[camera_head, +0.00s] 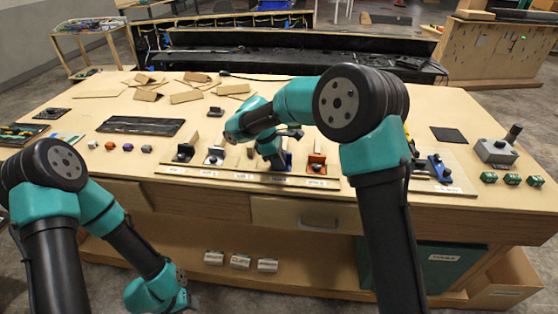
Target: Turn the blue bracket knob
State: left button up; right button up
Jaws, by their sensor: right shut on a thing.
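A row of coloured bracket stations stands on a long board (225,178) near the table's front edge. The blue bracket (288,159) is in this row, between a pale station and the orange bracket (316,164). My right arm reaches over from the right, and my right gripper (278,158) points down at the blue bracket, shut on its knob. The gripper and wrist hide most of the bracket and the knob, so the knob's angle cannot be told. My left gripper (178,301) hangs low in front of the table, far from the board; its fingers are too unclear to judge.
A black bracket (184,153) and a white one (215,156) stand left in the row. Another blue device (438,168) stands on the right board. A grey joystick box (495,151) and green blocks (512,179) are far right. Cardboard pieces (187,97) lie at the back.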

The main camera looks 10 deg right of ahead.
jog(key=shift+w+r+m, duration=0.1)
jog(key=shift+r+m, duration=0.05)
jog(key=shift+m, duration=0.25)
jog(key=o, duration=1)
jog(key=shift+c, duration=0.2)
